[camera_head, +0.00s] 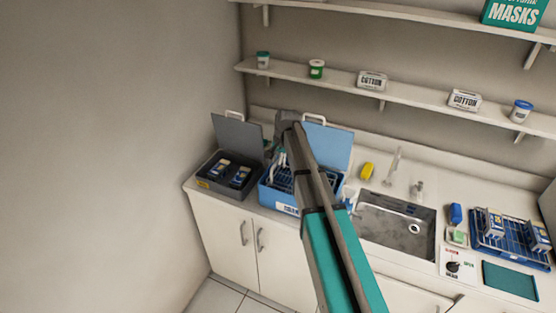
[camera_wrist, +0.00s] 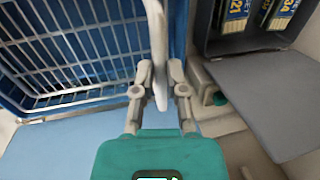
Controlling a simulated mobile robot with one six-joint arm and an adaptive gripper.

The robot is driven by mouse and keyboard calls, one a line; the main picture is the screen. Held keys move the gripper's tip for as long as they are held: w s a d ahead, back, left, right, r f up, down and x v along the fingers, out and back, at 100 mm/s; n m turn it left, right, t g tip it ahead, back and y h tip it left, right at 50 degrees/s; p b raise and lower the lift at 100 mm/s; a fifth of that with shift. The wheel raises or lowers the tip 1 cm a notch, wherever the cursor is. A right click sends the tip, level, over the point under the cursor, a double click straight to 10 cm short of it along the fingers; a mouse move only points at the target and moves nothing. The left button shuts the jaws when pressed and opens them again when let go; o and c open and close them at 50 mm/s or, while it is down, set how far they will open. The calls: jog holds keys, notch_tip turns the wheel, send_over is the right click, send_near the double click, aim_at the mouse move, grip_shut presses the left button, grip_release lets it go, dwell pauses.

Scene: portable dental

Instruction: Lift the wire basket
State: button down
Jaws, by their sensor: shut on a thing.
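The wire basket (camera_head: 284,180) is inside the blue open box (camera_head: 288,208) on the counter, partly hidden by my arm. Its blue-white wire grid (camera_wrist: 75,55) fills the left of the wrist view, and it looks empty there. My gripper (camera_head: 279,157) is at the basket's left side, near the grey box. In the wrist view my gripper (camera_wrist: 160,92) is shut on a pale upright strip at the basket's edge. I cannot tell exactly which part of the basket this strip is. The basket looks to be still within the box walls.
A sink (camera_head: 393,222), a yellow item (camera_head: 367,171) and another blue rack (camera_head: 492,247) with packs are to the right. Shelves (camera_head: 340,86) hang above.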

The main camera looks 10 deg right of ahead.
jog(key=c, duration=1.4)
grip_release()
jog(key=shift+r, duration=0.35)
jog(key=c, duration=0.7)
grip_release()
jog(key=shift+f, duration=0.1)
